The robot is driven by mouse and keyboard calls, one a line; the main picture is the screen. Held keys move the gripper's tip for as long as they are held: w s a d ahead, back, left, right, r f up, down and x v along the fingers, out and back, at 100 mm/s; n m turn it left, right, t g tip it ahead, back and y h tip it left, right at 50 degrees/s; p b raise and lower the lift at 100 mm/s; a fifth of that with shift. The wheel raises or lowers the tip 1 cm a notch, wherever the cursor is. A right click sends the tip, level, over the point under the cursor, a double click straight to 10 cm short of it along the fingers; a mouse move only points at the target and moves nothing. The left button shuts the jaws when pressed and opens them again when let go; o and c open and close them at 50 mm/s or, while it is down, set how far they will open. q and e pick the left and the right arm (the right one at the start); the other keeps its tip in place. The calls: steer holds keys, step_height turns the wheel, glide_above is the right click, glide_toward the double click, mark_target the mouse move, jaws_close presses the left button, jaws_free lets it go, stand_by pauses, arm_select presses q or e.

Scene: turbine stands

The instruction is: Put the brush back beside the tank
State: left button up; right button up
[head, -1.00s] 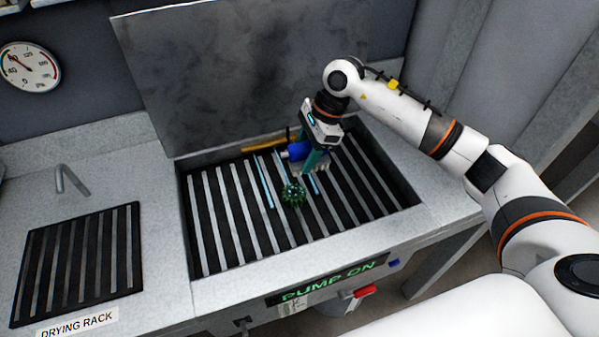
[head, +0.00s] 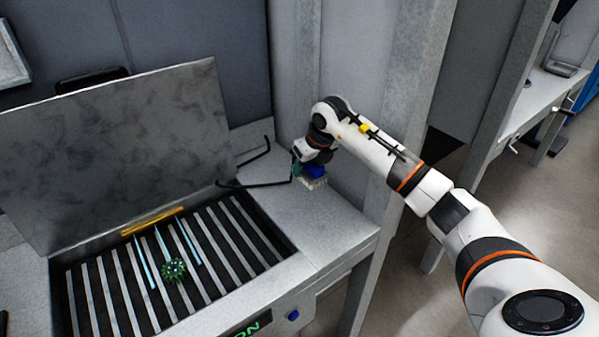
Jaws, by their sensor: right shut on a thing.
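The brush (head: 315,172) has a blue body and pale bristles that face down. My right gripper (head: 303,165) is shut on it, at the grey ledge right of the tank. I cannot tell whether the bristles touch the ledge. The tank (head: 285,262) is a sunken basin with a slatted grate and its grey lid (head: 120,150) stands open. My left gripper is out of view.
A green spiky part (head: 174,270) and several light blue strips (head: 147,262) lie on the grate. A yellow-orange bar (head: 152,222) lies along the back. Black bent rods (head: 254,184) are beside the lid. The ledge's front (head: 325,235) is clear.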

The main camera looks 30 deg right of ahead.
steer(key=shift+a+f+b, duration=0.1)
steer(key=shift+f+b, duration=0.2)
steer(key=shift+f, duration=0.1)
step_height(320, 180, down, 6)
steer(key=b, duration=0.4)
steer(key=shift+f, duration=0.1)
steer(key=shift+w+f+b, duration=0.1)
steer(key=shift+f+b, duration=0.4)
steer(key=shift+f, duration=0.1)
steer(key=shift+f, duration=0.4)
steer(key=o, duration=1.2)
